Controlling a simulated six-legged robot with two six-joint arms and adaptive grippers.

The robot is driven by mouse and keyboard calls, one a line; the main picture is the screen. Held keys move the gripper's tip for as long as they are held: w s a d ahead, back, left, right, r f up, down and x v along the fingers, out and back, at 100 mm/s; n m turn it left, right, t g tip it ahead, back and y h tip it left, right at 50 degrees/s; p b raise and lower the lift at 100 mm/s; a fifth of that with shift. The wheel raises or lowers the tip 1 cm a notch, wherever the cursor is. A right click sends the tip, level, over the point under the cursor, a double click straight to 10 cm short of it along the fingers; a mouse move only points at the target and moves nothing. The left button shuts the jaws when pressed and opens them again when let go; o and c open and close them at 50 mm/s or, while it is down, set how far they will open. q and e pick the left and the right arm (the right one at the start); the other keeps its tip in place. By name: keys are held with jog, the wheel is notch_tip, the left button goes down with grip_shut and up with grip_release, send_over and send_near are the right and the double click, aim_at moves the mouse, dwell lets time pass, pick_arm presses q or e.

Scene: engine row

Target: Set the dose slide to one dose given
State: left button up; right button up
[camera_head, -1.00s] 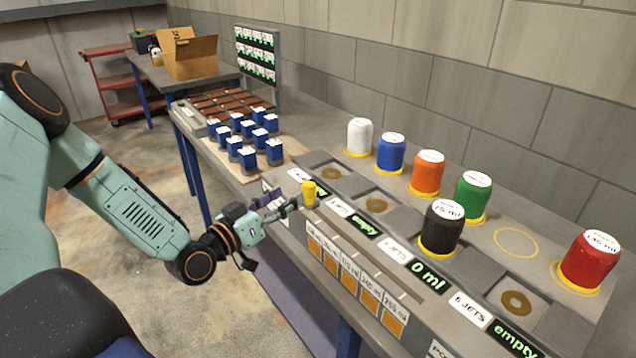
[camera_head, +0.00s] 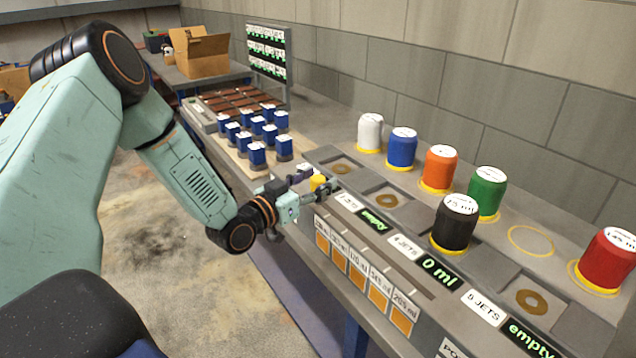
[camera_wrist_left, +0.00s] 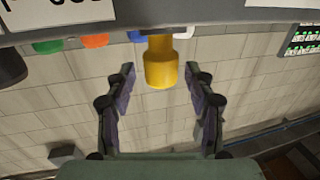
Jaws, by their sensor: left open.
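The dose slide's yellow knob (camera_head: 318,182) stands at the far-left end of the bench's front panel, by a long slot (camera_head: 400,256). My left gripper (camera_head: 315,183) is open at the knob, its fingers partly hiding it. In the left wrist view the yellow knob (camera_wrist_left: 164,68) hangs between the two spread fingers of the gripper (camera_wrist_left: 163,82), with a gap on both sides. Displays along the panel read "empty" (camera_head: 374,220), "0 ml" (camera_head: 440,271) and "empty" (camera_head: 531,341). My right gripper is not in view.
A black canister (camera_head: 455,224) stands in a recess by the "0 ml" display. White, blue, orange, green and red (camera_head: 607,259) canisters stand behind. Orange-marked dose labels (camera_head: 360,277) line the front face.

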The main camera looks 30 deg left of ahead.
pick_arm(q)
jog(key=shift+w, duration=0.45)
jog(key=shift+c, duration=0.4)
jog(key=shift+s+r, duration=0.1)
jog(key=shift+s, duration=0.05)
jog(key=c, duration=0.5)
grip_shut()
